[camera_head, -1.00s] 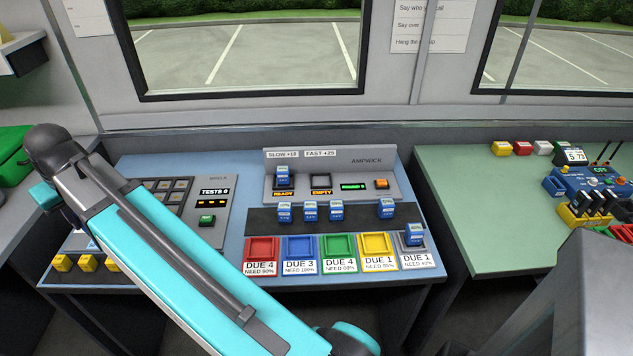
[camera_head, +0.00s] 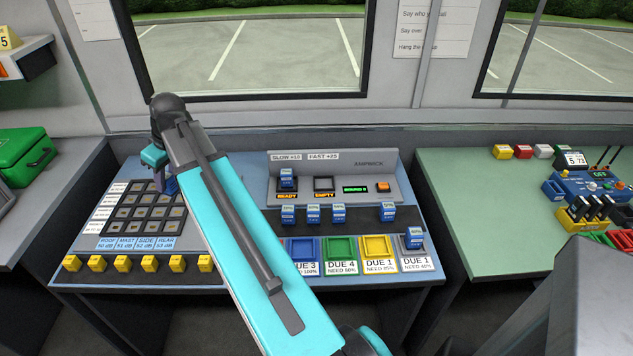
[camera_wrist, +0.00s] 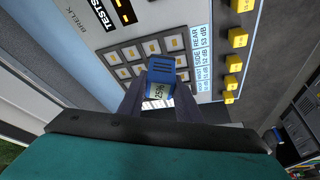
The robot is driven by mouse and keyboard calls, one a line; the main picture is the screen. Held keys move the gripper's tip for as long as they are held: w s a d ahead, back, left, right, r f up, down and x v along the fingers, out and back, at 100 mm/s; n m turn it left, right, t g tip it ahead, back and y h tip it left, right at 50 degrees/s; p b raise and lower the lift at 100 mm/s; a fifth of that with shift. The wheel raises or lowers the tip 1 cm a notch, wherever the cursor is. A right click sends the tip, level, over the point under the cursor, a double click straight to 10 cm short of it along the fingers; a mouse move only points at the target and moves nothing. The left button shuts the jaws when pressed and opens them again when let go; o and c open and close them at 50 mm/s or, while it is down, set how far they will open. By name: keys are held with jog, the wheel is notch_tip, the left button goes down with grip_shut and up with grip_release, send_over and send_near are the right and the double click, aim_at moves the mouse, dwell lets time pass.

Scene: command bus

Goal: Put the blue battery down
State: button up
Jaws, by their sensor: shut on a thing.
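My gripper (camera_wrist: 158,92) is shut on a blue battery (camera_wrist: 161,66), with a finger on each side of it. The battery's pale label seems to read 25%. In the head view a bit of blue (camera_head: 170,186) shows beside my arm, over the left panel's button grid; my arm hides most of the gripper there. Other blue batteries stand in the READY slot (camera_head: 287,179), in a row on the dark strip (camera_head: 363,215), and in the grey tray (camera_head: 415,238). The EMPTY slot (camera_head: 324,184) holds nothing.
The blue (camera_head: 302,250), green (camera_head: 341,249) and yellow (camera_head: 378,247) trays are empty. My arm covers the red tray. Yellow blocks (camera_head: 123,263) line the left panel's front. The dark strip has a gap between its third and last batteries. A green table (camera_head: 465,210) stands right.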

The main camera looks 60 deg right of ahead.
jog(key=s+d+n+p, duration=0.1)
jog(key=s+d, duration=0.2)
jog(key=d, duration=0.4)
jog(key=s+d+f+n+y+p, duration=0.15)
jog(key=s+d, duration=0.25)
jog(key=d, duration=0.4)
jog(key=s+d+r+h+p, duration=0.1)
jog(key=s+d, duration=0.2)
jog(key=d, duration=0.4)
jog(key=s+d+f+n+y+p, duration=0.1)
jog(key=s+d+n+p, duration=0.1)
jog(key=s+d, duration=1.4)
jog(key=shift+s+f+g+p, duration=0.4)
jog(key=shift+s+p, duration=0.1)
jog(key=shift+p, duration=0.3)
jog(key=shift+f+p, duration=1.15)
jog(key=shift+f, duration=1.9)
jog(key=shift+f, duration=0.1)
jog(key=shift+f+p, duration=0.75)
jog(key=shift+f, duration=1.05)
jog(key=shift+f, duration=0.15)
